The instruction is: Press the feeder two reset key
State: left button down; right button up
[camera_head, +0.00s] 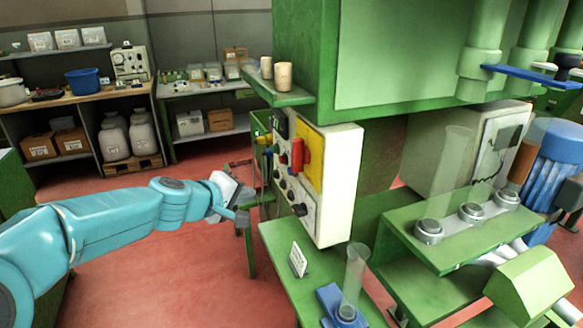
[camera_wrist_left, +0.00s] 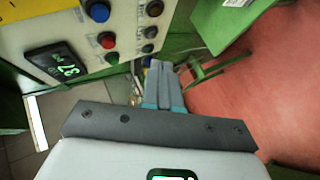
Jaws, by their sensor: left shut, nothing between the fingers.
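The control panel (camera_head: 332,190) is a pale box on the green machine, with a yellow plate and a red switch on it. In the left wrist view its face (camera_wrist_left: 130,20) carries a blue button (camera_wrist_left: 98,11), a red button (camera_wrist_left: 107,40), a green button (camera_wrist_left: 112,58), several black knobs (camera_wrist_left: 154,8) and a lit display (camera_wrist_left: 55,62). Labels are too small to read, so I cannot tell which is the feeder two reset key. My left gripper (camera_head: 246,196) is shut and empty, left of the panel; its fingers (camera_wrist_left: 160,68) appear just below the knobs, seemingly apart from them. My right gripper is not in view.
A green shelf (camera_head: 285,95) with corks juts out above the panel. A green table (camera_head: 285,255) below holds a small sign (camera_head: 298,260) and a clear tube (camera_head: 354,275) in a blue stand. Red floor (camera_head: 170,270) lies open behind my left arm.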

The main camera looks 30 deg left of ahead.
pick_arm(q)
jog(key=a+r, duration=0.1)
jog(key=s+a+r, duration=0.1)
jog(key=r, duration=0.1)
jog(key=shift+s+r+p, duration=0.15)
jog(key=shift+r+p, duration=0.05)
jog(key=shift+p, duration=0.15)
jog(key=w+d+p, duration=0.2)
jog(key=w+d, duration=0.3)
jog(key=w, duration=0.1)
jog(key=shift+w+d, duration=0.35)
jog(key=shift+d, duration=0.05)
jog(key=shift+w+d, duration=0.1)
dwell(1.8)
jog(key=shift+w+d+p, duration=0.2)
jog(key=shift+p, duration=0.1)
